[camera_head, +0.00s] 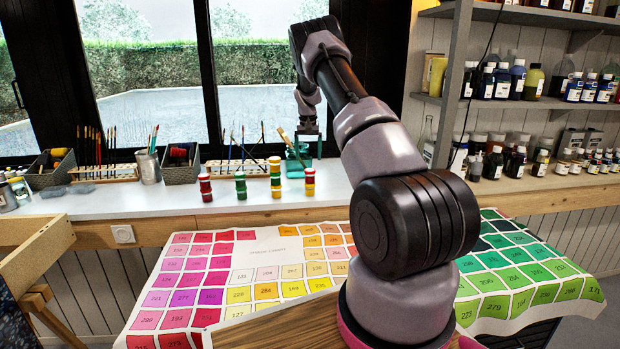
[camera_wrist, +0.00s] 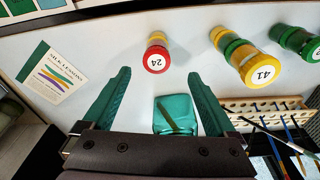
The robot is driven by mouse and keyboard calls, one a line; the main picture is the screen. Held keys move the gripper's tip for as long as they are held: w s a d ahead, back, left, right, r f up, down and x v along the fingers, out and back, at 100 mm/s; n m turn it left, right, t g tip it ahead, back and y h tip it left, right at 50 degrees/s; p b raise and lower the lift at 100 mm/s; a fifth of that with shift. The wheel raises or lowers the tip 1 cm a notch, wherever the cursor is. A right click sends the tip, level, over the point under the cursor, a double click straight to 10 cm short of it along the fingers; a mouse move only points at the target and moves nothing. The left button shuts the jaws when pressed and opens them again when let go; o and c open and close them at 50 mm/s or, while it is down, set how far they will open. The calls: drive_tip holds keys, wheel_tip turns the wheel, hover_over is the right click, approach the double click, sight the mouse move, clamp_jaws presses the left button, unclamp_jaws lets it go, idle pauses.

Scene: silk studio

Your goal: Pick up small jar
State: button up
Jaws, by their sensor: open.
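My gripper (camera_wrist: 160,75) has two teal fingers spread wide, with nothing held between them. Which jar the task means I cannot tell.
A yellow-topped jar stack (camera_wrist: 255,65) marked 41 and a green one (camera_wrist: 297,40) stand to the right in the wrist view. A wooden brush rack (camera_wrist: 262,110) is near the right finger. A printed card (camera_wrist: 55,75) lies left. The counter (camera_head: 150,200) has bare space.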

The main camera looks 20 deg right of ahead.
sight(310, 170)
drive_tip(key=f, duration=0.5)
drive_tip(key=w+d+f, duration=0.1)
drive_tip(key=f, duration=0.2)
drive_tip(key=shift+f, duration=0.15)
drive_tip(key=shift+s, duration=0.1)
clamp_jaws()
